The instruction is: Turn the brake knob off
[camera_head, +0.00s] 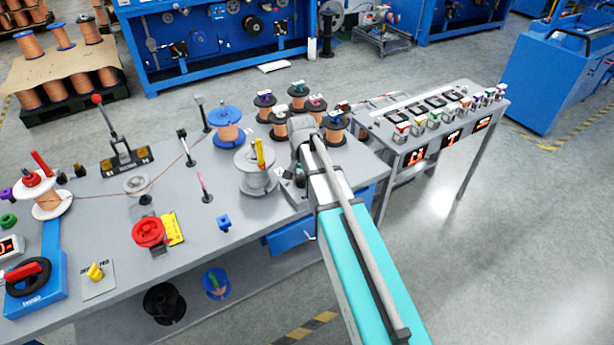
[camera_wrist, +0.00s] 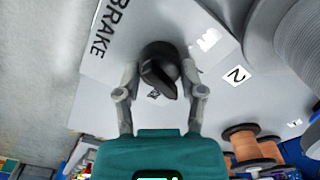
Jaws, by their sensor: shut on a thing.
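The brake knob (camera_wrist: 160,72) is black with a raised grip bar. In the wrist view it sits on a light grey plate (camera_wrist: 107,62) printed BRAKE, and its bar slants from upper left to lower right. My gripper (camera_wrist: 161,76) is shut on the knob, with one grey finger on each side of it. Small white markings lie on the plate near the knob, but I cannot read them. In the head view my arm reaches over the right part of the workbench (camera_head: 120,245), and the knob is hard to make out there.
A large grey spool (camera_head: 256,172) stands just left of my arm. Several copper spools crowd beyond it, including one with a blue flange (camera_head: 227,127). A red handwheel (camera_head: 149,233) is farther left. A second table (camera_head: 430,125) with several coloured switches stands to the right.

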